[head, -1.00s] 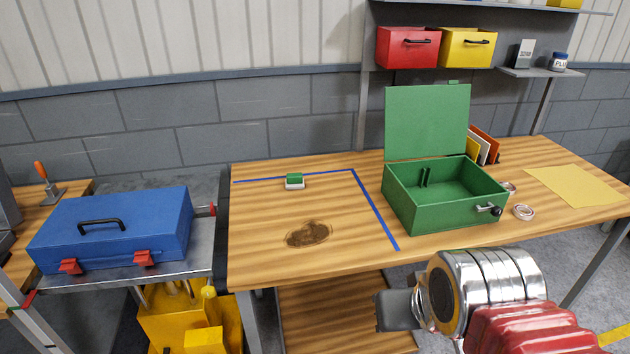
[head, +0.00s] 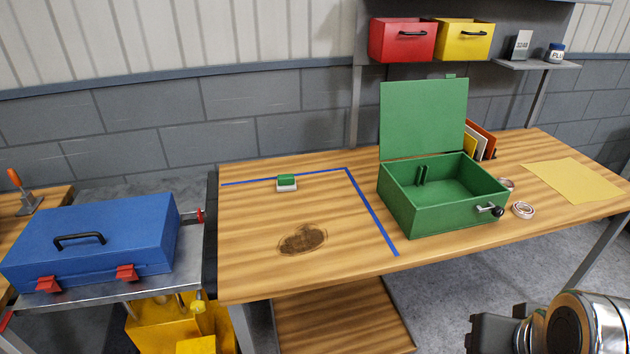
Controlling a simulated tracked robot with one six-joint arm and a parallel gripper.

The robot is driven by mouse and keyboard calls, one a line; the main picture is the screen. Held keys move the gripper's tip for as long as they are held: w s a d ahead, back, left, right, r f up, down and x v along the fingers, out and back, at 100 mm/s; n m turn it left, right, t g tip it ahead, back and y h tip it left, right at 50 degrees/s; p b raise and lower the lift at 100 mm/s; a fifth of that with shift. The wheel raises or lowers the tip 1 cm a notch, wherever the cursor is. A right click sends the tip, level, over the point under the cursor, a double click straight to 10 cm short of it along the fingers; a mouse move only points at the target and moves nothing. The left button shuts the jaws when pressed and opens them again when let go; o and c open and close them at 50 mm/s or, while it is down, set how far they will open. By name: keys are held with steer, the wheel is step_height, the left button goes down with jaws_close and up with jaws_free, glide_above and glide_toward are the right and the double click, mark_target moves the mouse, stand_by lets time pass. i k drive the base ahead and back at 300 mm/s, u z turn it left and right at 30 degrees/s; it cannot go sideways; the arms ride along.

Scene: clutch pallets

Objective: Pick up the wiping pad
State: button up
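The wiping pad (head: 287,183), a small block with a green top and a pale base, lies flat on the wooden workbench (head: 250,275). It sits near the back left, at the blue tape line (head: 320,172). A dark brown stain (head: 302,240) lies in front of it. My gripper (head: 474,335) is only partly in view at the lower right, in front of the bench and well away from the pad. Its fingers are too little shown to tell whether they are open.
An open green box (head: 440,215) with a raised lid stands on the bench's right half. Tape rolls (head: 523,210) and a yellow sheet (head: 572,180) lie right of it. A blue toolbox (head: 90,235) rests on a metal cart at left. The bench around the pad is clear.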

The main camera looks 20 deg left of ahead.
mark_target(285, 182)
steer(key=z, duration=0.35)
steer(key=k, duration=1)
steer(key=u, duration=1.3)
steer(key=i, duration=1.05)
steer(key=u, duration=0.1)
